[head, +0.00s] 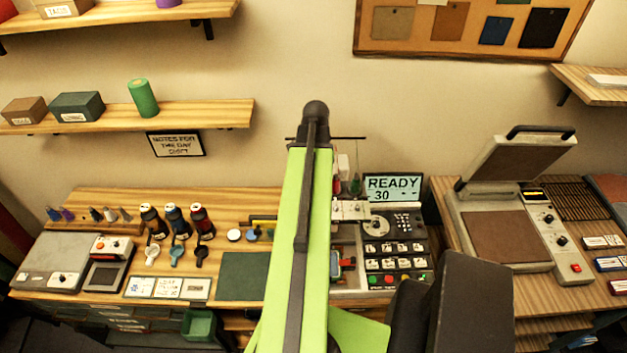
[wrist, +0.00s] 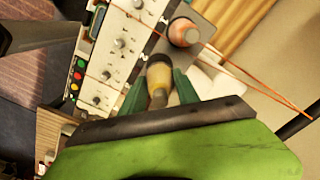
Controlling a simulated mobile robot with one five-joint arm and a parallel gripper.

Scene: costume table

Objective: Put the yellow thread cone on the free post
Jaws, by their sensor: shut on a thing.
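My gripper (wrist: 160,90) shows in the wrist view, its green fingers shut on the yellow thread cone (wrist: 158,76) between them. The cone's narrow end has a grey-dark band. I cannot tell whether its base touches anything. An orange-pink thread cone (wrist: 183,32) stands on a dark plate just beyond it. A white rounded thing, perhaps another cone, is partly hidden by the right finger. No free post can be made out. In the head view my arm hides the gripper and the yellow cone; a white cone (head: 343,166) and a green cone (head: 356,185) show right of it.
The embroidery machine's button panel (head: 396,245) and READY screen (head: 393,187) are right of my arm. A thin thread bar (head: 348,138) stands above the cones. Orange threads (wrist: 245,75) cross the wrist view. A heat press (head: 515,190) stands at the right.

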